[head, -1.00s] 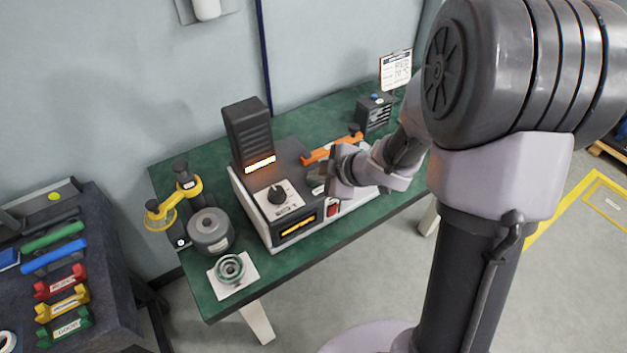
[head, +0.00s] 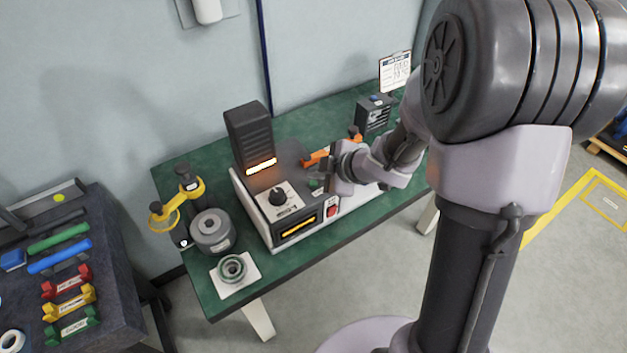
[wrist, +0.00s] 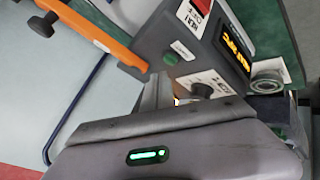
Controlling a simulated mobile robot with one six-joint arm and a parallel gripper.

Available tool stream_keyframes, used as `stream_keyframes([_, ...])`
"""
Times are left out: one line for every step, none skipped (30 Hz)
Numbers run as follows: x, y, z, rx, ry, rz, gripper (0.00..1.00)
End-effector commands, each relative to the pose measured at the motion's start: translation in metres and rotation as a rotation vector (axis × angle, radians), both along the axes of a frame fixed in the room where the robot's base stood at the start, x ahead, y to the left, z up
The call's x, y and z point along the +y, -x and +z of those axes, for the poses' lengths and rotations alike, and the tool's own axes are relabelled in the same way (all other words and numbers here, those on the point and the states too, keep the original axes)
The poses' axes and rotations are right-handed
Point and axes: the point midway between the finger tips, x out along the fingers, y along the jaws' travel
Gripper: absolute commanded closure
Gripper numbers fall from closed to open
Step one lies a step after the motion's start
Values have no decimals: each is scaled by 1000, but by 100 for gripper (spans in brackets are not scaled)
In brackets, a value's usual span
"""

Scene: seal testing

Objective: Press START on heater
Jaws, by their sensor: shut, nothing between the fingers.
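The heater (head: 262,220) is a white and dark box on the green bench, with a tall black ribbed tower (head: 250,135) that has a glowing orange slot. Its top carries a black dial (head: 278,195) on a white plate. A green button (wrist: 171,57) on the heater shows in the wrist view, beside a white label. My gripper (head: 320,181) is shut and empty above the heater's right part. In the wrist view my gripper's fingers (wrist: 160,92) are near the green button and appear apart from it. I cannot read any START lettering.
The heater's front has an amber display (head: 298,228) and a red switch (head: 332,210). An orange bar (head: 316,157) lies behind my gripper. A grey cylinder (head: 213,231), a yellow clamp (head: 185,190) and a ringed part (head: 232,267) stand left. A dark box (head: 373,113) is behind.

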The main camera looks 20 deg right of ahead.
Motion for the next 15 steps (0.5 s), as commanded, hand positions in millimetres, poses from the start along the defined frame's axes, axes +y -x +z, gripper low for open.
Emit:
stream_keyframes([0,0,8,0,0,0,100])
stream_keyframes([0,0,11,0,0,0,100])
stream_keyframes([0,0,16,0,0,0,100])
stream_keyframes([0,0,19,0,0,0,100])
stream_keyframes([0,0,22,0,0,0,100])
stream_keyframes([0,0,26,0,0,0,100])
stream_keyframes([0,0,29,0,1,1,100])
stream_keyframes([0,0,32,0,1,1,100])
stream_keyframes([0,0,35,0,1,1,100])
stream_keyframes([0,0,38,0,1,1,100])
stream_keyframes([0,0,41,0,1,1,100])
stream_keyframes([0,0,45,0,1,1,100])
stream_keyframes([0,0,47,0,1,1,100])
stream_keyframes([0,0,49,0,1,1,100])
stream_keyframes([0,0,49,0,1,1,100])
